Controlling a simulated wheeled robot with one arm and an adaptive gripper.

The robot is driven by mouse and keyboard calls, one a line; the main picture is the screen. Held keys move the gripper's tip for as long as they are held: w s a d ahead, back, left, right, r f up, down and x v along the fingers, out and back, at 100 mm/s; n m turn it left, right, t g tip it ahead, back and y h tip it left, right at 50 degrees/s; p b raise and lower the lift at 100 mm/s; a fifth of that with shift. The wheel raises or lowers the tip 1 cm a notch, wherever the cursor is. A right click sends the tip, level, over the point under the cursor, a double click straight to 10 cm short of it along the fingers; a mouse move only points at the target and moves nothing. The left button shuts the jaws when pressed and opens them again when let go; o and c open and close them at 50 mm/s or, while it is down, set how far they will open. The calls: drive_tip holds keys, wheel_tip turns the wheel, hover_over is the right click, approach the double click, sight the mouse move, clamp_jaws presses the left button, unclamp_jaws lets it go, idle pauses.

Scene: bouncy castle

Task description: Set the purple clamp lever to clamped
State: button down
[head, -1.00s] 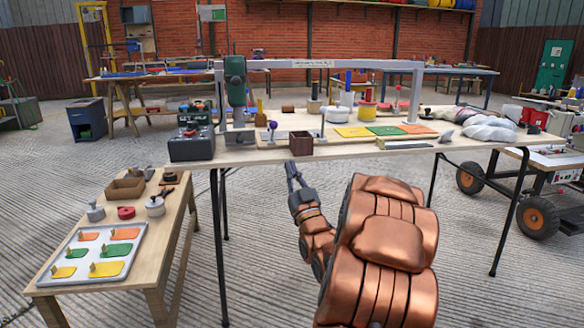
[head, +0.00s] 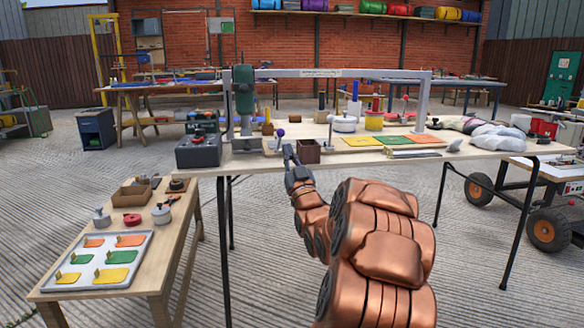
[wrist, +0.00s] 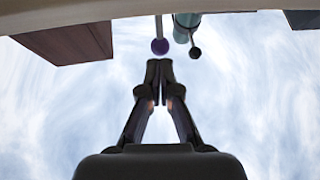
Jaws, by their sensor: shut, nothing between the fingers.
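The purple clamp lever (head: 280,133) stands near the front edge of the long table, with its round purple knob up. My gripper (head: 289,150) is shut and empty at the table's front edge, just below and right of the knob in the head view. In the wrist view the purple knob (wrist: 160,46) is straight beyond my closed fingertips (wrist: 160,65), with a small visible gap; the depth between them is unclear. The lever's base and the clamp's jaw are too small or hidden to judge.
A dark brown open box (head: 307,152) stands right beside my gripper, and it also shows in the wrist view (wrist: 65,42). A green drill press (head: 243,92) and grey control box (head: 198,150) are to the left. A grey frame (head: 340,73) spans above the table.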

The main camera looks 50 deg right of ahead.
sight(282, 136)
drive_tip(key=shift+b+x, duration=0.65)
drive_tip(key=shift+x, duration=1.15)
drive_tip(key=shift+w+r, duration=0.1)
